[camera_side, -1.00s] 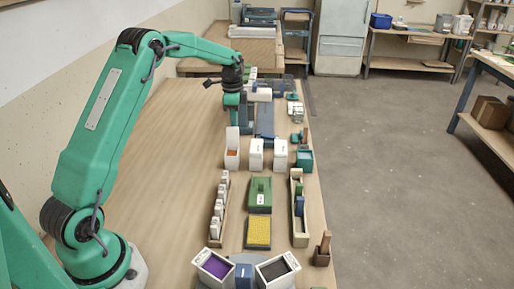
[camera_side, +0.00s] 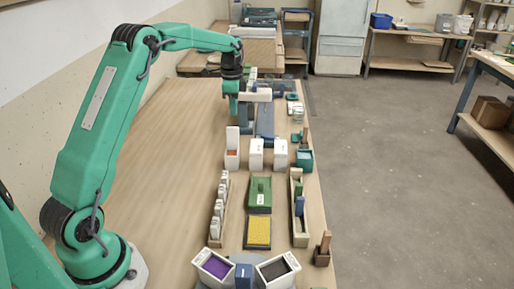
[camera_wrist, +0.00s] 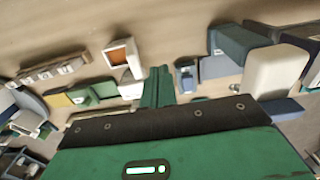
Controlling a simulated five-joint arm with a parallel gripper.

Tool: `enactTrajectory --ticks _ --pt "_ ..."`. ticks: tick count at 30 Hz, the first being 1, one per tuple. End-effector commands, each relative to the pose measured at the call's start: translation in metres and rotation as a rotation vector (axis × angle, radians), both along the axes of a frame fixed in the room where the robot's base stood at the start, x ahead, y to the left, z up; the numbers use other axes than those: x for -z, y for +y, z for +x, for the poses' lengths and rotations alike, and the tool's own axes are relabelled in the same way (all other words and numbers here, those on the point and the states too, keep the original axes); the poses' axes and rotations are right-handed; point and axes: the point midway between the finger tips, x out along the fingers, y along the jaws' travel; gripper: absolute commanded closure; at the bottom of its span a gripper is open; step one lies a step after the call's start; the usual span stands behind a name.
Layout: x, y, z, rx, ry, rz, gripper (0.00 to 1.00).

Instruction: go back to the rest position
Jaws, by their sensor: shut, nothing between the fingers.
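My gripper (camera_side: 233,116) points down at the far part of the long wooden bench, beside a white block-like item (camera_side: 259,95) and a blue-grey stand. In the wrist view, my green fingers (camera_wrist: 158,82) are together with nothing between them. I cannot tell from the side view how high the fingertips are above the bench. My arm reaches out from the near left corner of the side view.
A white bin with raised lid and orange contents (camera_side: 232,158) and two shut white bins (camera_side: 255,153) stand nearer. The bench's left side is clear.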

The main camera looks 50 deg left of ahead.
Motion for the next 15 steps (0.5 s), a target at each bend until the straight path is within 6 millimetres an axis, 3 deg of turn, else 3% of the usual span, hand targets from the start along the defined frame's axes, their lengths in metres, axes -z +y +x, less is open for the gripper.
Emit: enactTrajectory --ticks 15 --pt "-0.0052 -0.0036 -0.0019 -0.008 -0.006 0.002 1.0"
